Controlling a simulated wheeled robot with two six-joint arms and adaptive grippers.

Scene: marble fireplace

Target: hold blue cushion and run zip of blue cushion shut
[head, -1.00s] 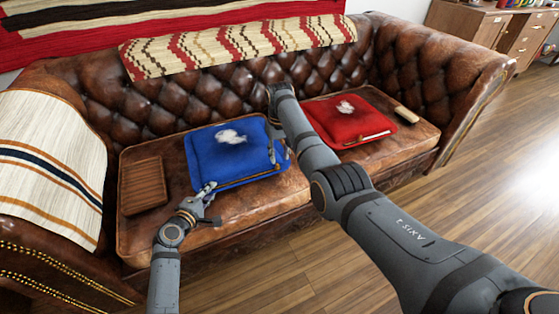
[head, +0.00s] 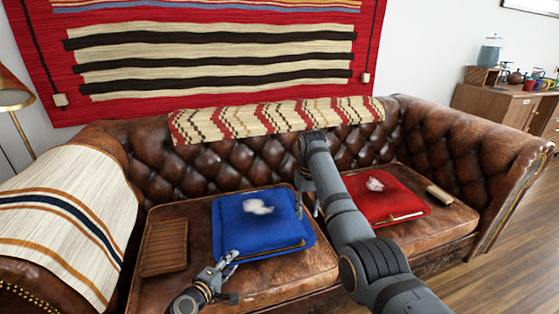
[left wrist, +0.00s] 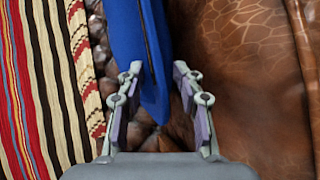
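The blue cushion (head: 262,222) lies on the left part of the sofa seat, with a white patch on top. Its zip (head: 272,250) runs along the front edge; the slider is too small to make out. My left gripper (head: 231,258) is at the cushion's front left corner.
A red cushion (head: 385,198) lies to the right, beyond my right arm, with a pale brush-like block (head: 439,194) near it. A ribbed brown tray (head: 164,246) lies left of the blue cushion. The tufted sofa back (head: 215,165) rises behind; wood floor (head: 500,270) is at right.

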